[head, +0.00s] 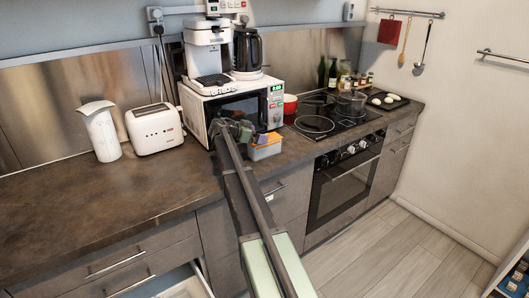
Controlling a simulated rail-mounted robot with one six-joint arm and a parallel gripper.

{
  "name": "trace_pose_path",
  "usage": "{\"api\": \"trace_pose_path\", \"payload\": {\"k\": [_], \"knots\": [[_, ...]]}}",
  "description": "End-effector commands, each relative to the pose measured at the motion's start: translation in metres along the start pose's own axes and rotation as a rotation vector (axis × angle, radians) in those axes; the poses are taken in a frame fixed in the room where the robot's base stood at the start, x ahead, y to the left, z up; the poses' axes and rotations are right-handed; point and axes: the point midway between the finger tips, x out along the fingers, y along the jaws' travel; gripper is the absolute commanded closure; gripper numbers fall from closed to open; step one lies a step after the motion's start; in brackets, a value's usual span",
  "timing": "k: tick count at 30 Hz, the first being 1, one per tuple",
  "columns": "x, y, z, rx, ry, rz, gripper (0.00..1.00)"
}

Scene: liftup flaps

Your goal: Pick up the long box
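I cannot pick out a long box with certainty. A small box-like container (265,150) with a grey body and an orange top stands on the counter in front of the microwave. Small purple and green shapes show at its left end, too small to identify. My gripper (240,130) is dark and sits at the far end of my arm, in front of the microwave and just left of the container. The gripper is too small and too dark to show its fingers clearly, and my arm hides part of the counter below it.
A white microwave (203,110) stands behind the gripper, with a coffee machine (208,48) on top. A toaster (155,129) and white jug (101,132) stand left. The front-left counter (95,210) is clear. A drawer (185,286) below is open.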

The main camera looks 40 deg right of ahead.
Motion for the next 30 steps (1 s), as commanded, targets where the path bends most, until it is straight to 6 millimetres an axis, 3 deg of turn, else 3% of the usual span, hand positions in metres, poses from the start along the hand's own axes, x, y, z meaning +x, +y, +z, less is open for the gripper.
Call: {"api": "trace_pose_path", "payload": {"k": [6,13,27,30], "knots": [[0.042,-0.001,0.004,0.001,0.0,0.002,0.02],[0.045,0.0,0.001,0.0,-0.001,0.0,0.02],[0.045,0.0,0.001,0.0,0.0,0.001,0.71],[0.045,0.0,0.001,0.0,-0.001,0.001,0.71]]}}
